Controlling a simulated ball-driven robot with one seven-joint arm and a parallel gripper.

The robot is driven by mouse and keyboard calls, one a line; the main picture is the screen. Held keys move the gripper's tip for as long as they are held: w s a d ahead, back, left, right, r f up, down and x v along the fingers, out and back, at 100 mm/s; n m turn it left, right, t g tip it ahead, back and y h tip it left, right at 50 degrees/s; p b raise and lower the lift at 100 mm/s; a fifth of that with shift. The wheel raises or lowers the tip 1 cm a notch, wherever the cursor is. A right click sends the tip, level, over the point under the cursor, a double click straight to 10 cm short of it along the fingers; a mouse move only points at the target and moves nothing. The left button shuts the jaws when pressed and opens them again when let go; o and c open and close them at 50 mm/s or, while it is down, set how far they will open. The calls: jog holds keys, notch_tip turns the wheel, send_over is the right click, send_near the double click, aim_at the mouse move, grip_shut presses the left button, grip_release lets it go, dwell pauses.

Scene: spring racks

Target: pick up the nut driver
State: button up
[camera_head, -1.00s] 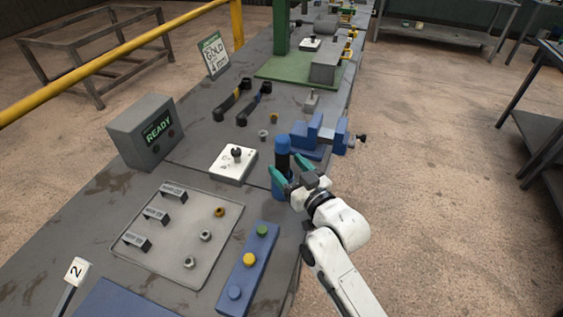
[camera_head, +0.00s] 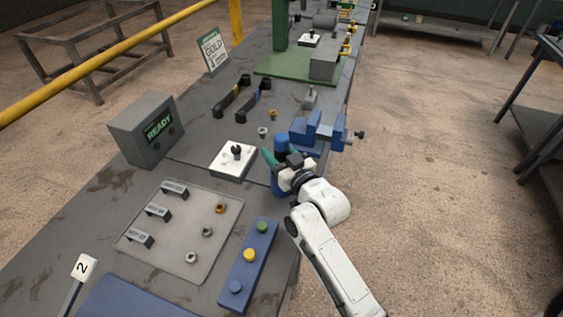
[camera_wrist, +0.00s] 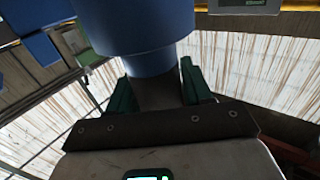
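The nut driver (camera_head: 282,143) has a blue handle and stands upright near the bench's right edge, in front of the blue vise. Its blue handle (camera_wrist: 135,28) fills the top middle of the wrist view, with a dark grey part below it. My gripper (camera_head: 283,160) has its teal fingers at the driver, one on each side. In the wrist view my gripper (camera_wrist: 160,88) has the grey part between its spread fingers. The handle hides the fingertips, and I see no clear grip on the driver.
A blue vise (camera_head: 311,137) stands just behind the driver. A white block with a dark knob (camera_head: 232,161) is to the left. A blue button box (camera_head: 249,268) and a grey tray (camera_head: 165,255) with nuts lie nearer.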

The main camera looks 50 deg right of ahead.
jog(key=c, duration=0.7)
jog(key=shift+r, duration=0.1)
jog(key=shift+c, duration=0.8)
jog(key=shift+r, duration=0.15)
